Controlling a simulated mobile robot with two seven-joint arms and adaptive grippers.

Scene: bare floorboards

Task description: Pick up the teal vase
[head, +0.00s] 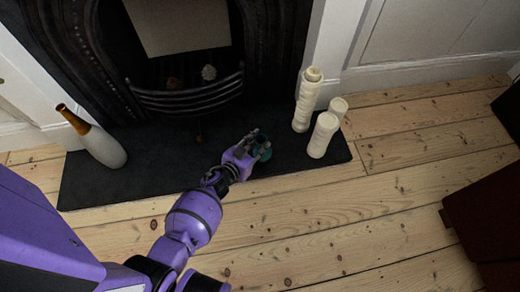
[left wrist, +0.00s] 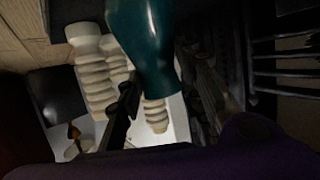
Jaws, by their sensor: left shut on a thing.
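The teal vase (head: 265,154) is small and dark in the head view, standing on or just above the black hearth slab (head: 160,165). My left gripper (head: 256,145) is at the vase and shut on it, covering part of it. In the left wrist view the glossy vase (left wrist: 146,40) hangs in from the top, its lower end between the two dark fingers of the left gripper (left wrist: 168,100). Whether the vase touches the slab cannot be told. My right gripper is not in view.
Several cream ribbed vases (head: 307,100) stand on and beside the slab to the right. A white bottle-shaped vase with a brown neck (head: 104,148) stands at the left. The black fireplace grate (head: 190,100) is behind. Floorboards (head: 300,225) in front are clear.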

